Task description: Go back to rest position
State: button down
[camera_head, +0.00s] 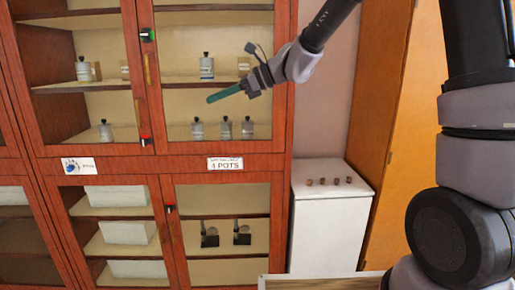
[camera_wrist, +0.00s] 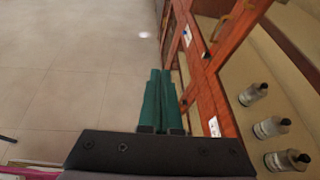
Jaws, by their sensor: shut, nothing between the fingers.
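My gripper (camera_head: 224,94) is at the end of my outstretched arm, in front of the upper right part of a red-brown wooden cabinet (camera_head: 285,110). Its green fingers point left and slightly down in the head view. In the wrist view the gripper (camera_wrist: 160,78) shows its two green fingers side by side, shut, with nothing between them. The fingers look apart from the cabinet, with the floor seen beyond them. My arm comes in from the upper right of the head view.
Grey bottles (camera_head: 225,128) stand on the shelf below my gripper, another bottle (camera_head: 206,67) above. A white cabinet (camera_head: 325,225) with small brown items on top stands right of the wooden cabinet. An orange-brown panel (camera_head: 400,120) stands farther right. Open floor (camera_wrist: 70,70) shows in the wrist view.

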jog(key=s+d+r+n+t+h, duration=0.1)
jog(key=s+d+n+t+h, duration=0.1)
jog(key=d, duration=1)
jog(key=s+d+r+n+t+h, duration=0.1)
jog(key=s+d+n+h, duration=0.4)
jog(key=d, duration=0.7)
jog(key=s+d+r+n+t+h, duration=0.1)
jog(key=s+d+n+t+h, duration=0.2)
jog(key=s+d+n, duration=0.3)
jog(key=s+d+h, duration=0.1)
jog(key=s+d, duration=0.2)
jog(key=d, duration=0.3)
jog(key=shift+s+n, duration=0.3)
